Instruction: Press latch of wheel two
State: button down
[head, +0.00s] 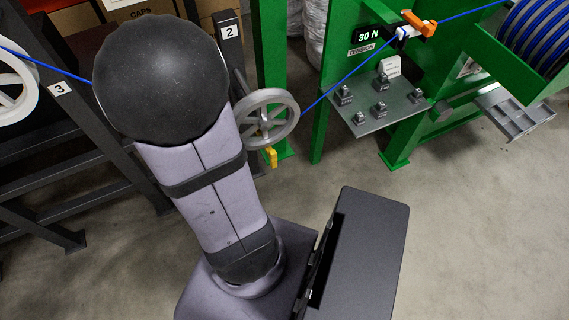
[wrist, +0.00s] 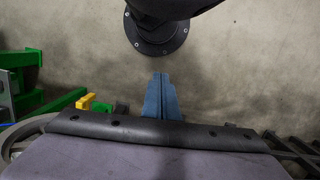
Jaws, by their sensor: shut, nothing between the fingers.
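Wheel two is the grey spoked wheel (head: 266,118) right of my arm in the head view, beside the post with the label 2 (head: 229,31). Its yellow latch (head: 271,157) shows at the lower rim. In the wrist view the wheel's rim (wrist: 22,132) is at the left edge, partly covered, with the yellow latch (wrist: 86,101) left of my fingers. My gripper (wrist: 161,78) is shut and empty, apart from the latch. In the head view my arm hides it. The blue cable (head: 345,77) runs down to wheel two from the upper right.
A white wheel (head: 14,88) by label 3 stands at the left edge. A green frame (head: 340,75) with a metal plate of clamps (head: 380,108) and a cable drum (head: 540,38) is on the right. Bare floor (head: 470,230) lies at the lower right.

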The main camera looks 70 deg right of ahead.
jog(key=s+d+f+m+t+y+b, duration=0.1)
jog(key=s+d+f+m+t+b, duration=0.3)
jog(key=s+d+f+m+b, duration=1.45)
jog(key=w+d+r+n+t+p, duration=0.1)
jog(key=d+r+n+t, duration=0.1)
jog(key=d+n, duration=0.4)
jog(key=w+d+r+n+t+h+p, duration=0.1)
jog(key=d+r+n+t, duration=0.1)
jog(key=d+n, duration=0.5)
jog(key=r+n, duration=0.1)
jog(key=n, duration=0.4)
jog(key=shift+w+r+n+t, duration=0.2)
jog(key=shift+w+n+t, duration=0.15)
jog(key=shift+w+t, duration=0.05)
jog(key=shift+f, duration=0.15)
